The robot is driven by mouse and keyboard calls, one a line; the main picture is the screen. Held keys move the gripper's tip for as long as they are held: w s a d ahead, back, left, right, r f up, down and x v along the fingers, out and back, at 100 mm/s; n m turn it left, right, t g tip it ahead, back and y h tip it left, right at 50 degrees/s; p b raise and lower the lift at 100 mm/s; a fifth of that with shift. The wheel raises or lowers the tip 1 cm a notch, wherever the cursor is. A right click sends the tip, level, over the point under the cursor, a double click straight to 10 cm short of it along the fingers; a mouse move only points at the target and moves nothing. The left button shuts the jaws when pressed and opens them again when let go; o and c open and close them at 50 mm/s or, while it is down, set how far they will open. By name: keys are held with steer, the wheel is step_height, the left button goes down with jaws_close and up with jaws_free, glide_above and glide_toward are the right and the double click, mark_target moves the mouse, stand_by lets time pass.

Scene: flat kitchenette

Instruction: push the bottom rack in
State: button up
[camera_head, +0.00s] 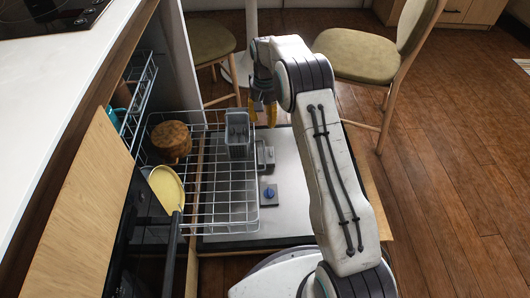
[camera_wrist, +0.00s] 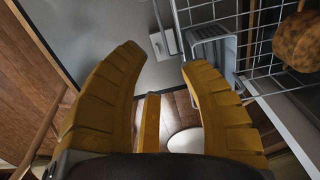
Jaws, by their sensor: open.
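The bottom rack (camera_head: 258,190) is a wire basket, standing partly out over the lowered dishwasher door (camera_head: 295,200). It holds a grey cutlery basket (camera_head: 237,135), a round brown item (camera_head: 171,139) and a yellow plate (camera_head: 166,188). My gripper (camera_head: 262,112) is open and empty, just beyond and to the right of the cutlery basket. In the wrist view, its yellow fingers (camera_wrist: 165,62) are spread apart. The rack's wires (camera_wrist: 270,48) and the cutlery basket (camera_wrist: 213,50) show to their right. I cannot tell whether a finger touches the rack.
The upper rack (camera_head: 139,100) shows inside the dishwasher, under the white counter (camera_head: 65,85). A chair (camera_head: 375,55) stands behind my arm, and another seat (camera_head: 208,42) stands beyond the dishwasher. The wooden floor (camera_head: 460,170) at the right is clear.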

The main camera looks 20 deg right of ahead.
steer(key=shift+r, duration=1.15)
steer(key=shift+r, duration=0.1)
steer(key=s+r+t+p, duration=0.1)
steer(key=s+r+p, duration=0.4)
steer(key=r, duration=0.5)
steer(key=s+r+n+p, duration=0.1)
steer(key=s+r+p, duration=0.4)
steer(key=r, duration=0.6)
steer(key=s+r+t+p, duration=0.1)
steer(key=s+r+p, duration=0.4)
steer(key=r, duration=0.5)
steer(key=s+r+p, duration=0.8)
steer(key=s+p, duration=0.1)
steer(key=s, duration=0.2)
steer(key=s+r+n+t+p, duration=0.1)
steer(key=s+r+p, duration=0.8)
steer(key=s, duration=0.2)
steer(key=shift+r+p, duration=0.15)
steer(key=shift+p, duration=0.25)
steer(key=shift+a, duration=0.1)
